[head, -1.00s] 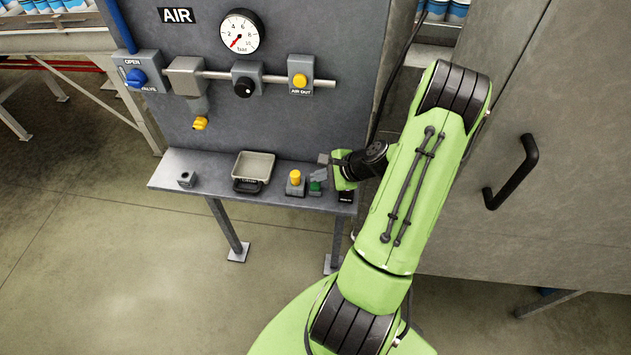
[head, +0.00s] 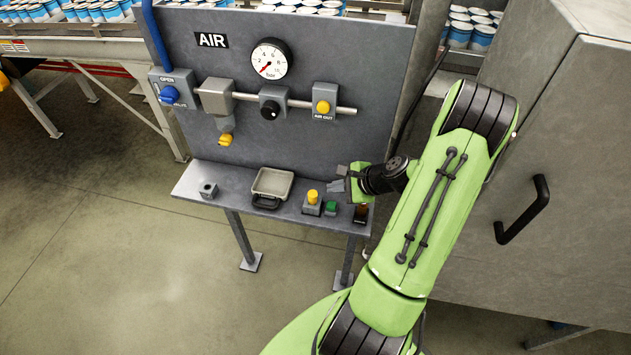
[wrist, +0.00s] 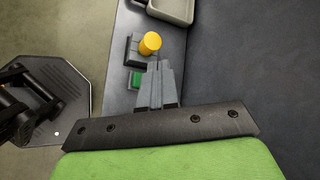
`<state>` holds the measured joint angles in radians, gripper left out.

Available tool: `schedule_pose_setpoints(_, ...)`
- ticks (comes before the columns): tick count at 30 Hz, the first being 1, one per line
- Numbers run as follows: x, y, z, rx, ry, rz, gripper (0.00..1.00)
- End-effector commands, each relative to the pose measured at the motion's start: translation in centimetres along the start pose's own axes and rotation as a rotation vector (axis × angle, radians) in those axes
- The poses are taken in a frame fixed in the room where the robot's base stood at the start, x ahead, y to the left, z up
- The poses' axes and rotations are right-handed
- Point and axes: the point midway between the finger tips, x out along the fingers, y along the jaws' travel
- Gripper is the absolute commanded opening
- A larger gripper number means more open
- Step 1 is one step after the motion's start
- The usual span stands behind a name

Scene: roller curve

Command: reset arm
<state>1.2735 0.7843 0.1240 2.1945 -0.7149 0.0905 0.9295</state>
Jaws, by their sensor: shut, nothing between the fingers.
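My gripper (head: 339,178) is at the end of my green arm, above the right part of the grey shelf (head: 230,187). Its grey fingers are together and hold nothing. In the wrist view the closed fingers (wrist: 158,84) point toward a yellow knob (wrist: 150,43) and a green button (wrist: 134,80). In the head view the same yellow knob (head: 312,197) and green button (head: 330,208) sit on the shelf, to the left of and below my gripper. I see no contact between the fingers and them.
Behind is a panel with a gauge (head: 270,58), a blue valve (head: 169,94) and a black knob (head: 270,110). A cabinet with a black handle (head: 523,210) stands at right.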

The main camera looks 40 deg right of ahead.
Motion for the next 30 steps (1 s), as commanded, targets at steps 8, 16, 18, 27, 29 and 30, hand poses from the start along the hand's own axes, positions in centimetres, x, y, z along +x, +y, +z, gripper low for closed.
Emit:
schedule_pose_setpoints(8, -0.1, -0.1, 0.6, -0.031, 0.002, 0.012, 0.00)
schedule_pose_setpoints(16, -3.1, -0.1, 12.9, -0.774, 0.051, 0.295, 0.00)
schedule_pose_setpoints(18, -4.9, 0.7, 16.4, -0.992, 0.066, 0.359, 0.00)
schedule_pose_setpoints(27, -14.9, 7.2, 26.3, -1.780, 0.104, 0.463, 0.00)
schedule_pose_setpoints(29, -16.7, 8.6, 26.9, -1.888, 0.101, 0.455, 0.00)
schedule_pose_setpoints(30, -17.6, 9.3, 27.1, -1.944, 0.097, 0.449, 0.00)
